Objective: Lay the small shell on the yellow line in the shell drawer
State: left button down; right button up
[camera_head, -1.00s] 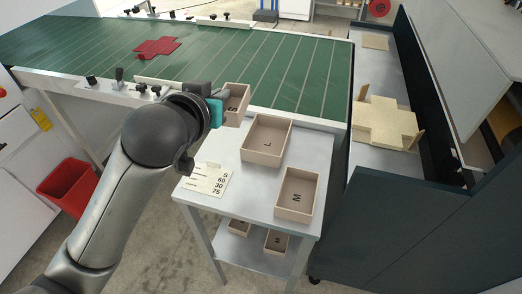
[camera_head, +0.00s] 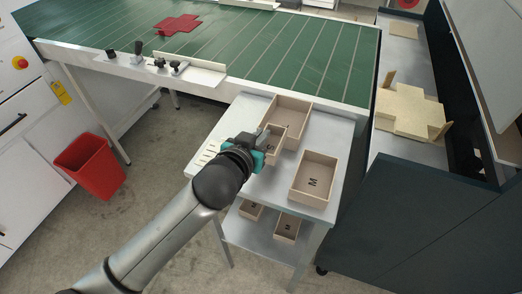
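The small shell (camera_head: 276,146) is a small beige open box. My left gripper (camera_head: 262,149), with teal parts, is shut on its left side. The shell overlaps the front left of the box marked L (camera_head: 292,108) in the picture; I cannot tell whether they touch or how high the shell is above the table. My gripper hides part of the shell. My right gripper is out of view. I make out no yellow line and no drawer that I can identify as the shell drawer.
A box marked M (camera_head: 313,177) stands on the metal table (camera_head: 340,150). Two small boxes (camera_head: 250,210) (camera_head: 286,229) sit on its lower shelf. A partly hidden card lies left of my gripper. Behind is a green striped surface (camera_head: 290,60) with a red cross-shaped sheet.

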pick_arm(q)
jog(key=shift+f+b, duration=0.65)
jog(key=shift+f, duration=1.55)
jog(key=c, duration=1.1)
grip_release()
jog(key=shift+f, duration=0.1)
